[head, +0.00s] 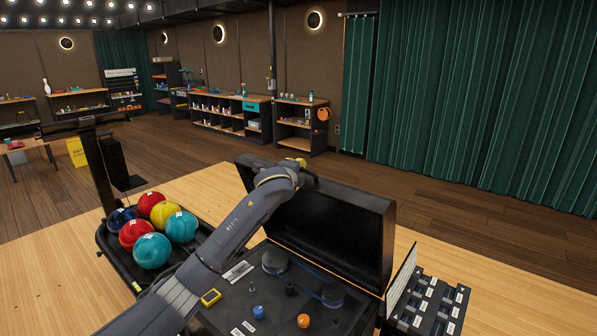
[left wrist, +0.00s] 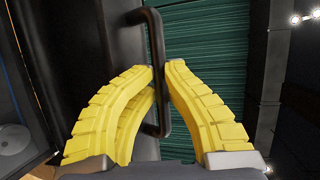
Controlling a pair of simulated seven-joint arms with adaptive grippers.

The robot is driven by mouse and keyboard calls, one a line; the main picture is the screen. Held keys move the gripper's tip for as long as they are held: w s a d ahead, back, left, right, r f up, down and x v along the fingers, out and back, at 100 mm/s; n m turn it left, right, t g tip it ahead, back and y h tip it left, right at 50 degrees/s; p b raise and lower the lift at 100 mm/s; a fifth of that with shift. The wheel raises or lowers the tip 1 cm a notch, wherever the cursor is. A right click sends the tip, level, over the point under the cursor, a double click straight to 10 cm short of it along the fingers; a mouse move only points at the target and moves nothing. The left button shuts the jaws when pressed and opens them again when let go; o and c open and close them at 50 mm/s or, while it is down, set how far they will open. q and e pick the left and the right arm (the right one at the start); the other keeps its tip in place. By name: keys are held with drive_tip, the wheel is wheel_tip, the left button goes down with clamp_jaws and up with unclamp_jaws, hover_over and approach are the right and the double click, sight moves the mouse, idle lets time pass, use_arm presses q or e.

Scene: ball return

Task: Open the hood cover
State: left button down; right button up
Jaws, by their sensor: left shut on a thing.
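The hood cover (head: 345,232) is a large black lid that stands raised and tilted back behind the machine's top panel (head: 245,300). My left gripper (head: 298,164) is at the cover's upper edge, with its arm crossing in front of the cover from the lower left. In the left wrist view the yellow fingers of the left gripper (left wrist: 160,85) are shut on the black handle (left wrist: 152,28), a bar on the cover. The cover (left wrist: 95,45) also shows behind the fingers there. My right gripper is in neither view.
A black ball tray (head: 112,252) with several coloured bowling balls stands left of the machine. On the panel are a belt with pulleys, a blue knob (head: 258,312) and an orange knob (head: 304,321). A rack of labelled black parts (head: 430,305) is at the right.

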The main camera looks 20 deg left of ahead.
use_arm(q)
drive_tip(key=c, duration=1.7)
unclamp_jaws()
drive_tip(key=shift+d+f, duration=0.1)
drive_tip(key=shift+f, duration=0.05)
drive_tip(key=shift+s, duration=0.1)
drive_tip(key=v, duration=1.2)
drive_tip(key=shift+r, duration=0.25)
drive_tip(key=shift+f, duration=0.1)
